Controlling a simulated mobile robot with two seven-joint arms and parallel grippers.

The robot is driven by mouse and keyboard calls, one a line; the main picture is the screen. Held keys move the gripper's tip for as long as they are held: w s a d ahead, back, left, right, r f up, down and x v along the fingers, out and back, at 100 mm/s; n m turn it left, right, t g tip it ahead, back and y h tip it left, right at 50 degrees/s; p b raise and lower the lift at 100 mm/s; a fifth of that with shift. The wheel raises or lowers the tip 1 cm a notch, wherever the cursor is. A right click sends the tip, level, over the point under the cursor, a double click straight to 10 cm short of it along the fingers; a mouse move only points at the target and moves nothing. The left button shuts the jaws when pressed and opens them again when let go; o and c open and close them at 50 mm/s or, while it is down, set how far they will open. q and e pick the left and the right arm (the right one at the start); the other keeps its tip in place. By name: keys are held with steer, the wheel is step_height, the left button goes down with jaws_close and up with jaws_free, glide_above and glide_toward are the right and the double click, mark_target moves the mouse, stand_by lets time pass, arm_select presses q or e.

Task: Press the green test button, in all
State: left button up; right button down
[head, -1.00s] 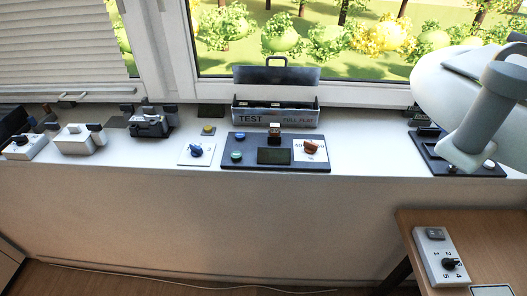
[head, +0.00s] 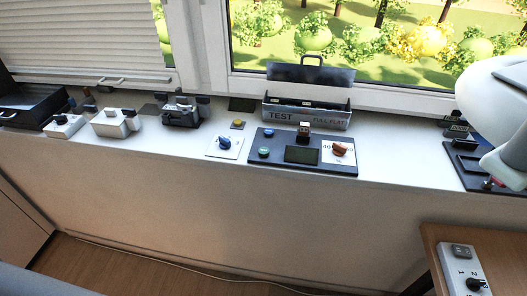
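The green test button (head: 264,152) is a small round green cap at the front left of a dark control panel (head: 260,165) on the white windowsill. A blue button (head: 268,133) sits behind it on the same panel. The panel also carries a dark display (head: 302,155) and an orange-brown knob (head: 339,149) on a white dial plate. The green button is unobstructed, with nothing touching it. Neither my left nor my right gripper can be made out in the head view.
A grey box marked TEST (head: 306,112) stands behind the panel. A blue knob on a white plate (head: 225,145) is left of it. Several devices line the sill's left. A large white rounded body (head: 490,95) hides part of the right end. A wooden table (head: 440,240) stands lower right.

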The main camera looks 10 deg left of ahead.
arm_select(q)
jaws_close()
stand_by(1.4)
